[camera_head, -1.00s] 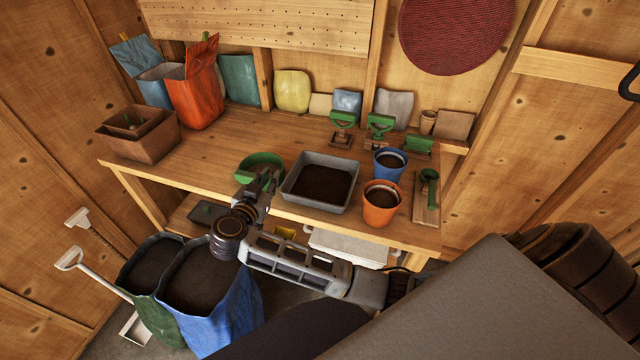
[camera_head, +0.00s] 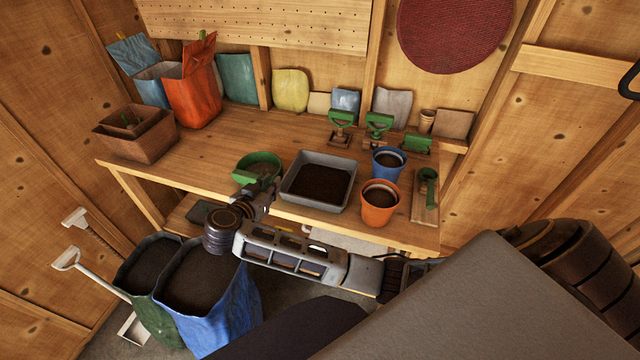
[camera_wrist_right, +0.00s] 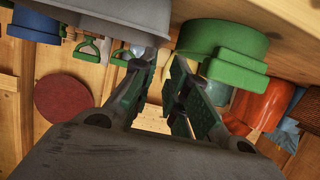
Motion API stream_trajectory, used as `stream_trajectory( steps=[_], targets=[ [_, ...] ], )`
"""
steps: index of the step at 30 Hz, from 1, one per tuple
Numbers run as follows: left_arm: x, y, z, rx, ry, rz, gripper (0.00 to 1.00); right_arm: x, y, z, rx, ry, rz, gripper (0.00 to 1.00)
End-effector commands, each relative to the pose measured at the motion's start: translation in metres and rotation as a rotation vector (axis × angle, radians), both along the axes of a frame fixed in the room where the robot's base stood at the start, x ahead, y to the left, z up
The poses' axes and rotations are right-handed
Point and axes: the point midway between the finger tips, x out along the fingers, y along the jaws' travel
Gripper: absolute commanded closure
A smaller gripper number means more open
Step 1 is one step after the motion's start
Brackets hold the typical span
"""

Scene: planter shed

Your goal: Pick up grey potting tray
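The grey potting tray (camera_head: 318,202) is a square tray of dark soil on the wooden bench, near its front edge. In the right wrist view its grey wall (camera_wrist_right: 112,14) is at the upper left. My left gripper is not in view.
The green pot also shows close by in the wrist view (camera_wrist_right: 215,40). Blue (camera_head: 388,162) and orange (camera_head: 379,203) pots stand right of the tray. Green-handled tools (camera_head: 378,126) are behind. Open soil sacks (camera_head: 220,305) stand on the floor at front left. The bench middle (camera_head: 240,130) is clear.

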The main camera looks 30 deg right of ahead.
Motion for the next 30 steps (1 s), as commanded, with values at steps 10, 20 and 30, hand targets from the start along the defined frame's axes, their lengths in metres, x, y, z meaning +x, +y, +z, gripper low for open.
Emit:
stream_trajectory(
  steps=[10,20,30],
  targets=[
    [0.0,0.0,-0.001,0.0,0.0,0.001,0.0,0.028,-0.034,-0.015,-0.002,-0.001,-0.002,0.84],
    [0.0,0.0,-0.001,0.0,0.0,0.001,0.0,0.042,-0.05,-0.023,0.001,-0.001,0.0,0.84],
    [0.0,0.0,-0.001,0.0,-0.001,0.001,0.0,0.043,-0.051,-0.024,0.001,-0.001,0.0,0.84]
  ],
)
